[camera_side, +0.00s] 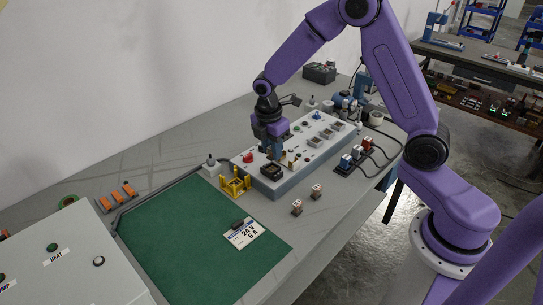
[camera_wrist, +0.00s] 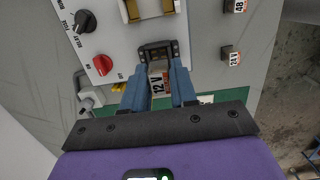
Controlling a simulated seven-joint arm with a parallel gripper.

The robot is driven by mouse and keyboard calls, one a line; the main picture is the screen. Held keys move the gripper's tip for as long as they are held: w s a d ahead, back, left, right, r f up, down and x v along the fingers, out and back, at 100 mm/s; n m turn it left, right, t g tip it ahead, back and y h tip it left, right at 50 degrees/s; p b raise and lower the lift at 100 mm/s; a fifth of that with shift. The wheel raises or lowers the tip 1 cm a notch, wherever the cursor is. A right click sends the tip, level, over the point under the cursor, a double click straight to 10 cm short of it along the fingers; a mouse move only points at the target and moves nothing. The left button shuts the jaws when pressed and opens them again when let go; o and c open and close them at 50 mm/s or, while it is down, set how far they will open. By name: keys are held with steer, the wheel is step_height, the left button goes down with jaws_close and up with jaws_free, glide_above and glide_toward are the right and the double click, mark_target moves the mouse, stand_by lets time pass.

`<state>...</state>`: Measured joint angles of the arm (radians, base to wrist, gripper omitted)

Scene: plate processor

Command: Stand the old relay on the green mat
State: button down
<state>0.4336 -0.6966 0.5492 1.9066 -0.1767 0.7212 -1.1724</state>
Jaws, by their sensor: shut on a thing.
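My gripper (camera_side: 274,158) is over the grey panel box, its blue fingers pointing down. In the wrist view the fingers (camera_wrist: 159,88) are shut on a relay (camera_wrist: 159,80) with a white face marked 12 V and an orange patch. The relay is right by a dark socket (camera_wrist: 158,50), which shows in the side view (camera_side: 272,172); I cannot tell whether it is still seated there. The fingers hide the relay in the side view. The green mat (camera_side: 165,240) lies to the left of the panel, apart from the gripper; a card (camera_side: 243,234) reading 24 V 6 A is on it.
Two loose relays, marked 24 V (camera_wrist: 230,52) and 48 V (camera_wrist: 237,6), stand in front of the panel. A yellow stand (camera_side: 235,186) is between panel and mat. A red knob (camera_wrist: 103,64) is close to the fingers. A grey control box (camera_side: 70,265) stands left of the mat.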

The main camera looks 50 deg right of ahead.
steer(key=s+r, duration=0.9)
steer(key=s, duration=0.5)
steer(key=w+a+f, duration=0.6)
steer(key=w+a, duration=0.5)
steer(key=a, duration=0.2)
steer(key=w+a+f, duration=0.1)
steer(key=w+f, duration=0.2)
steer(key=w, duration=0.1)
steer(key=w+a+f, duration=0.1)
steer(key=w+f, duration=0.2)
steer(key=w, duration=0.1)
steer(key=w+a+f, duration=0.2)
steer(key=w+f, duration=0.1)
steer(key=w, duration=0.2)
steer(key=shift+f, duration=0.3)
steer(key=shift+w+a+f, duration=0.1)
steer(key=shift+w+f, duration=0.15)
steer(key=shift+f, duration=1.5)
steer(key=shift+f, duration=0.2)
